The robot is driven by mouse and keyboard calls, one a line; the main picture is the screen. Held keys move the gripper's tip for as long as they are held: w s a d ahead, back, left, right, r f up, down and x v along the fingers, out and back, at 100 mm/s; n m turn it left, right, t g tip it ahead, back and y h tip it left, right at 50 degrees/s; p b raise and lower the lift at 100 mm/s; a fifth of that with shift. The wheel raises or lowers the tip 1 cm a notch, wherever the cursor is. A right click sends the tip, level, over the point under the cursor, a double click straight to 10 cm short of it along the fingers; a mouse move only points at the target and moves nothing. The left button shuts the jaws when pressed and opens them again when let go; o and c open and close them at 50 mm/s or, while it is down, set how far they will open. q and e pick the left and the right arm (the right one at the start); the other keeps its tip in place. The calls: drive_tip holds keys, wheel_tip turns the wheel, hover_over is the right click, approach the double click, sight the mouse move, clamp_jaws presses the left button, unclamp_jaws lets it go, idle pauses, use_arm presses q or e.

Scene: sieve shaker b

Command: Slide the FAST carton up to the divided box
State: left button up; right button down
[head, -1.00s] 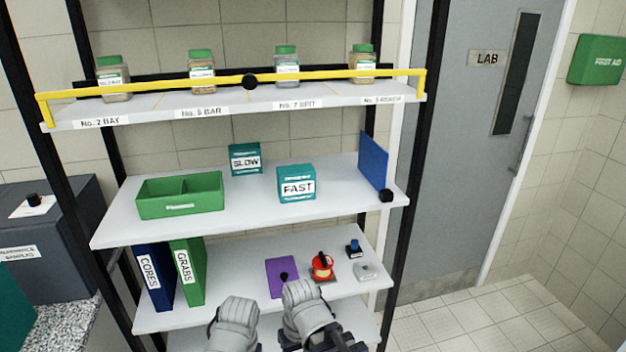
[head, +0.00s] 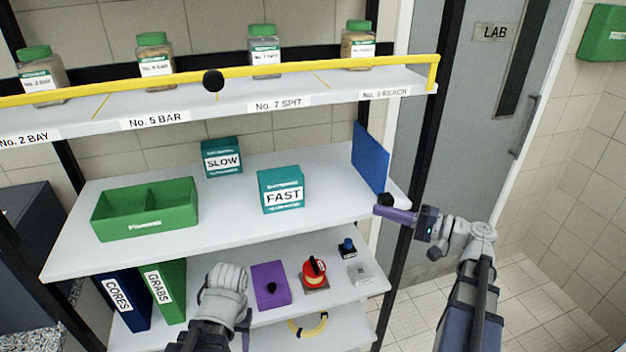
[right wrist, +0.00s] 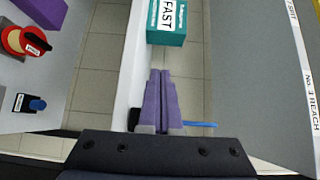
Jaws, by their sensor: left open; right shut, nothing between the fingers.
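The teal FAST carton (head: 281,190) stands upright on the middle shelf, right of its centre. It also shows in the right wrist view (right wrist: 166,24), beyond my fingertips. The green divided box (head: 146,209) stands on the same shelf at the left, with a clear gap between it and the carton. My right gripper (head: 380,210) is shut and empty at the shelf's right front corner, apart from the carton. Its purple fingers show together in the right wrist view (right wrist: 162,74). My left arm is low in front of the lower shelf; its fingers do not show.
A teal SLOW carton (head: 221,158) stands behind, between box and carton. A blue panel (head: 370,158) stands at the shelf's right end, with a black knob (head: 385,199) near the corner. The upper shelf has a yellow rail (head: 300,74). The shelf front is mostly clear.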

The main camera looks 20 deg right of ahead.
sight(281, 189)
drive_tip(key=x, duration=1.9)
drive_tip(key=shift+w+r, duration=0.4)
drive_tip(key=a, duration=1.5)
drive_tip(key=shift+s+a, duration=0.3)
drive_tip(key=shift+a, duration=0.1)
drive_tip(key=shift+s, duration=0.1)
